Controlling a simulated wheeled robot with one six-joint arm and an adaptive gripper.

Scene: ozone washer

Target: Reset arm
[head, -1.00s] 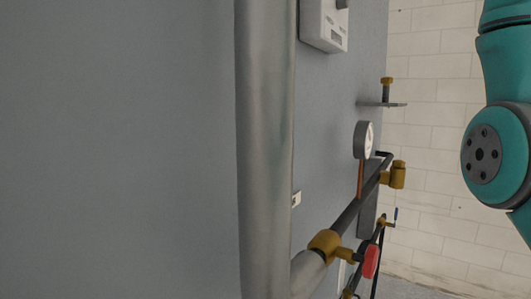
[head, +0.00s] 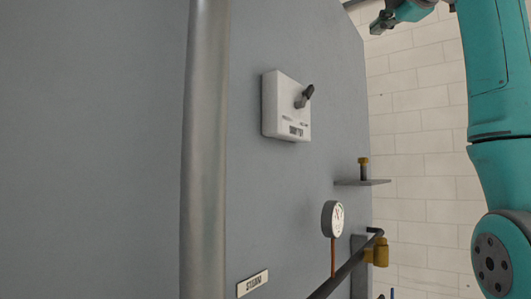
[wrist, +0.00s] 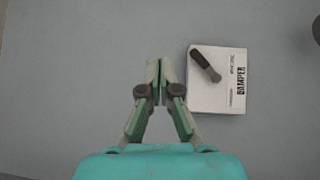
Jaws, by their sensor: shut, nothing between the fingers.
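My gripper (wrist: 159,70) shows in the wrist view with its two green fingers together at the tips and nothing between them. It points at the grey panel, to the left of a white box (wrist: 225,92) marked DAMPER, and looks apart from it. The box has a dark lever (wrist: 205,64). In the head view the same white box (head: 281,105) sits on the panel, its lever (head: 304,96) sticking out. My teal arm (head: 495,90) runs down the right side of the head view, with its far end at the top edge.
A thick metal pipe (head: 205,150) runs vertically in front of the grey panel (head: 90,150). A gauge (head: 334,218), a brass-capped fitting on a bracket (head: 363,170), a dark pipe with a brass valve (head: 379,253) and a STEAM label (head: 252,284) are lower. A white brick wall (head: 420,150) stands behind.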

